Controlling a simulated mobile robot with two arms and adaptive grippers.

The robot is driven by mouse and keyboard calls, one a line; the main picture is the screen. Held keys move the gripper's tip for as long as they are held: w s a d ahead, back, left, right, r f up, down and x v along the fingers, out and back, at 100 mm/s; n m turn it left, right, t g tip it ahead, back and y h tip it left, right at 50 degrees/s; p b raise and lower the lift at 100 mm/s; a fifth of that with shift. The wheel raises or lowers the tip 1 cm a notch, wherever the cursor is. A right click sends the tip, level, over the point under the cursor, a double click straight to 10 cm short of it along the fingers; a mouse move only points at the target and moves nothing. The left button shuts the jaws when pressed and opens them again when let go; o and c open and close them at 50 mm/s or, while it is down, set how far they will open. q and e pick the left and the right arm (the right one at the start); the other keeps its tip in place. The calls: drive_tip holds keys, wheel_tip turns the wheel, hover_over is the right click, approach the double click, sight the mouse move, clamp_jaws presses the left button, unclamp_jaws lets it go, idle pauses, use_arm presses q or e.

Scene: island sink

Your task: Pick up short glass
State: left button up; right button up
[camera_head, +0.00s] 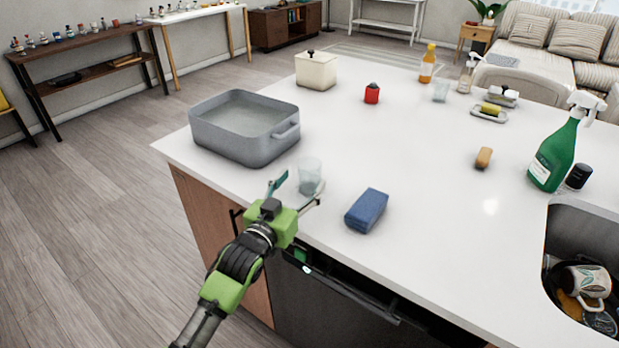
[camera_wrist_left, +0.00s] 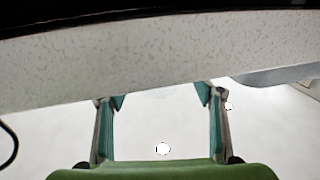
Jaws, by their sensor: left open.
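A short clear glass (camera_head: 310,175) stands upright on the white island counter, near its front left edge. My left gripper (camera_head: 297,193) is open at the counter edge, with its fingers just in front of the glass. One finger is to the left of the glass and the other is at its lower right. In the left wrist view the open fingers (camera_wrist_left: 160,97) show with pale counter between them; I cannot make out the glass clearly there. A second clear glass (camera_head: 440,91) stands far back on the counter. My right gripper is not in view.
A grey pan (camera_head: 243,128) stands behind and left of the glass. A blue sponge (camera_head: 367,211) lies to its right.

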sight(304, 181)
use_arm(q)
drive_tip(key=x, duration=0.4)
drive_tip(key=shift+w+d+f, duration=0.1)
drive_tip(key=shift+d+f, duration=0.05)
drive_tip(key=shift+d, duration=0.1)
drive_tip(key=shift+c, duration=0.4)
drive_tip(key=c, duration=1.2)
drive_tip(key=shift+c, duration=0.2)
